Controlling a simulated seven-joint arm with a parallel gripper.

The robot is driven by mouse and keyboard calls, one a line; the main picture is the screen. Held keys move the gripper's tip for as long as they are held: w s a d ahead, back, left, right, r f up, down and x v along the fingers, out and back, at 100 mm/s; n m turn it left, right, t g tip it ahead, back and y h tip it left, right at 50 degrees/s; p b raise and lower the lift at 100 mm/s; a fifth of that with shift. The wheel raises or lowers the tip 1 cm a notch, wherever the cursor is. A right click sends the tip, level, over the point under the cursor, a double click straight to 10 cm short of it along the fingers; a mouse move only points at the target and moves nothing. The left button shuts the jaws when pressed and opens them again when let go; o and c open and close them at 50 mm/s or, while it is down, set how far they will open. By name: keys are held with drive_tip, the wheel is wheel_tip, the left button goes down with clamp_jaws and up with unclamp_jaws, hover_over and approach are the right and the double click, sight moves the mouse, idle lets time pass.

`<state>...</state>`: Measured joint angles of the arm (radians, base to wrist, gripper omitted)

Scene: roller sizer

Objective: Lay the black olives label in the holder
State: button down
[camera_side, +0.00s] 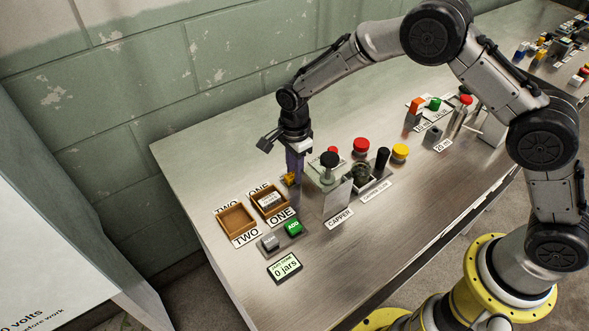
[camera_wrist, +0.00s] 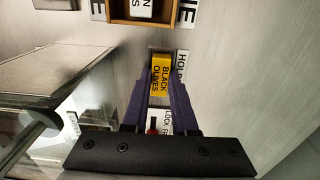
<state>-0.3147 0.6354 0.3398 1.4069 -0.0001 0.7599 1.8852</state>
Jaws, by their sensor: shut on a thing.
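The black olives label (camera_wrist: 160,75) is a yellow block with black lettering. In the wrist view it sits between the purple fingertips of my gripper (camera_wrist: 161,86), which is shut on it. In the side view my gripper (camera_side: 293,172) points down near the back of the table, with the yellow label (camera_side: 288,180) at its tips, right of the bin marked ONE. A white sign starting "HOLD" (camera_wrist: 181,66) lies just beside the label in the wrist view. The holder itself is mostly hidden by the fingers and label. I cannot tell whether the label touches it.
Wooden bin ONE (camera_side: 257,206) holds a white piece; wooden bin TWO (camera_side: 220,226) looks empty. In front are a green ADD button (camera_side: 293,227), a grey button (camera_side: 269,242) and a display reading 0 jars (camera_side: 285,268). The capper (camera_side: 337,197) stands close to my gripper's right.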

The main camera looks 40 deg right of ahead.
idle(0.3)
drive_tip(key=c, duration=0.6)
unclamp_jaws()
drive_tip(key=o, duration=0.4)
drive_tip(key=shift+r, duration=0.1)
drive_tip(key=shift+r, duration=3.4)
